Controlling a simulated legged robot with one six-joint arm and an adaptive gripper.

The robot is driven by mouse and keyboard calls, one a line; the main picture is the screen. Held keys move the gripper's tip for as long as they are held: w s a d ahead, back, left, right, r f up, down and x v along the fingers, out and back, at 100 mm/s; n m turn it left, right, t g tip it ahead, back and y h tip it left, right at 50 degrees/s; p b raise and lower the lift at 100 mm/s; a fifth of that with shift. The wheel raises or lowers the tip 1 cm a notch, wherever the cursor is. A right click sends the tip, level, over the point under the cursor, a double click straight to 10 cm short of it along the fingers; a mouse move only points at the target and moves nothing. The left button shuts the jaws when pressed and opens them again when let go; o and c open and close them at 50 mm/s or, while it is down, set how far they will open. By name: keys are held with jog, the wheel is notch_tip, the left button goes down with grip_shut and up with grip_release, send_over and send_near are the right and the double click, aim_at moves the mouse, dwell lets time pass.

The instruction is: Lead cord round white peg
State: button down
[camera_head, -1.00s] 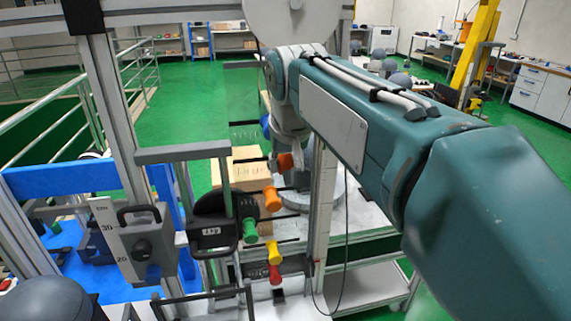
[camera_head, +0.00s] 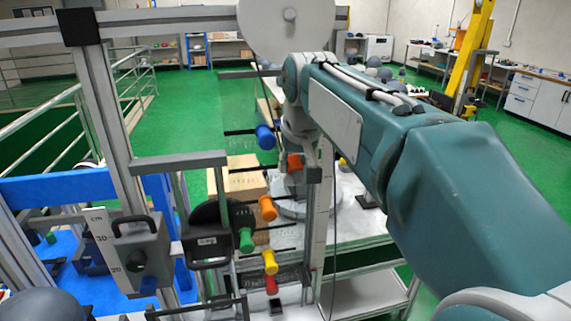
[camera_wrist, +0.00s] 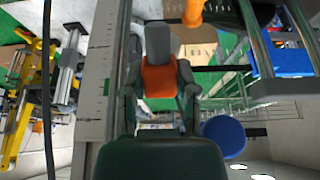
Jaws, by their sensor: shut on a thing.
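My gripper (camera_head: 304,172) is beside the upright post, to the right of the pegs. In the wrist view, my gripper (camera_wrist: 160,92) has its fingers closed on both sides of an orange block (camera_wrist: 160,82) with a grey end. The orange block (camera_head: 295,162) also shows in the head view. A thin dark cord (camera_head: 333,235) hangs almost straight just right of the post. A dark cord (camera_wrist: 47,90) also runs down the left of the wrist view. Its link to the block is hidden.
Blue (camera_head: 265,137), orange (camera_head: 268,208), green (camera_head: 246,240), yellow (camera_head: 270,262) and red (camera_head: 271,284) pegs stand left of the post (camera_head: 318,235). A blue peg (camera_wrist: 223,135) is close right of my gripper in the wrist view. A large white disc (camera_head: 288,25) is above.

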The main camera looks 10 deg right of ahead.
jog(key=shift+d, duration=0.6)
jog(key=shift+s, duration=2.95)
jog(key=shift+f, duration=0.1)
